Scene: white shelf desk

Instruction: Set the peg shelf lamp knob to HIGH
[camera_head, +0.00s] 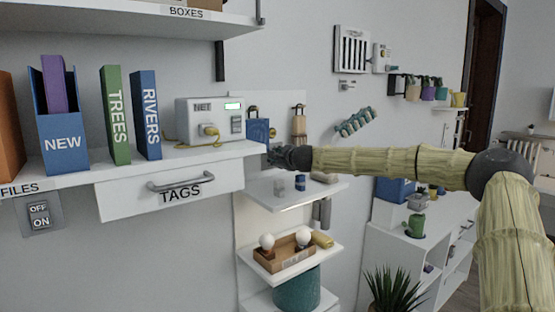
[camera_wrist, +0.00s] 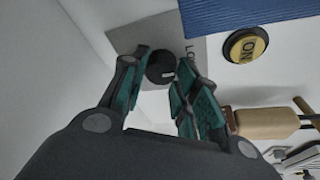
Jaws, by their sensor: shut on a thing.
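In the wrist view a round black knob (camera_wrist: 161,66) with a short white mark sits on a grey plate (camera_wrist: 128,40). Part of a label starting "LO" shows to the right of the knob; the rest of the lettering is hidden. My gripper (camera_wrist: 163,84) has its teal finger pads on either side of the knob and is shut on it. In the head view my gripper (camera_head: 273,155) is at the right end of the upper white shelf, in front of the wall panel. The knob is hidden there.
A yellow ON button (camera_wrist: 246,47) and a ridged blue thing (camera_wrist: 250,12) are close to the fingers. A wooden-coloured object (camera_wrist: 262,122) is at right. In the head view, the drawer shelf (camera_head: 120,205) is at left and a small shelf (camera_head: 325,190) is below my gripper.

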